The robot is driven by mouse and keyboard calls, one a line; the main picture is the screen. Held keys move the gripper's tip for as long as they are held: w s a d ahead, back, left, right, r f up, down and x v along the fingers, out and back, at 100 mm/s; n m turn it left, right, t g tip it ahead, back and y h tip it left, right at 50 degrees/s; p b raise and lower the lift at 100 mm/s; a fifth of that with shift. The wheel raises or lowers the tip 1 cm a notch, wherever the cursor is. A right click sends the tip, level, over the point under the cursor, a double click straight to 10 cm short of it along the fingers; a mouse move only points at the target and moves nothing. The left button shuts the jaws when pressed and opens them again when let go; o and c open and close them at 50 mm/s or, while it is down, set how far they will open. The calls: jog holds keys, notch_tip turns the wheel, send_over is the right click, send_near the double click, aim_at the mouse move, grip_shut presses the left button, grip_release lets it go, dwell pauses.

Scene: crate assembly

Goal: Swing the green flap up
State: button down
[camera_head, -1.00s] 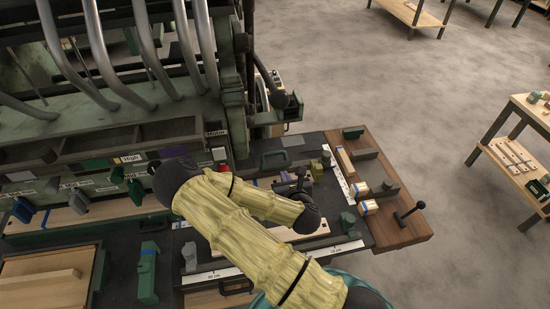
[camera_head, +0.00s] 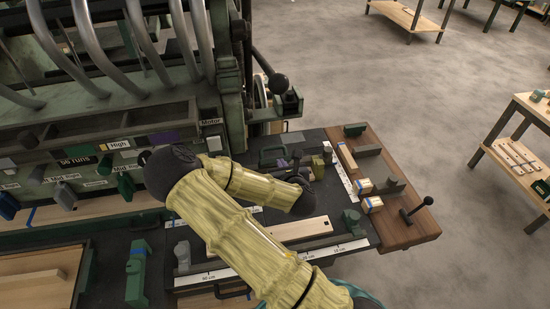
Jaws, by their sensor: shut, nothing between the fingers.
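Several green parts show on the machine front at left. One is a dark green panel (camera_head: 76,152) in a row with a grey and a purple one. Another is a green piece (camera_head: 126,186) hanging just below the labels. I cannot tell for sure which is the green flap. My arm reaches across the dark bench to the right of both. My gripper (camera_head: 298,157) is small and dark, partly hidden by my wrist, near the back of the bench, well apart from these green parts. It is shut, with nothing seen in it.
A long wooden strip (camera_head: 295,230) and a white ruler (camera_head: 338,248) lie on the bench. Small wood blocks (camera_head: 371,204) and a black-knobbed lever (camera_head: 418,208) are on the brown board at right. A green clamp-like part (camera_head: 137,272) lies at front left. Curved metal pipes rise above.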

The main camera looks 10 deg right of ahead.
jog(key=b+x, duration=0.1)
jog(key=x, duration=0.8)
jog(key=shift+w+b, duration=0.3)
jog(key=shift+b, duration=0.1)
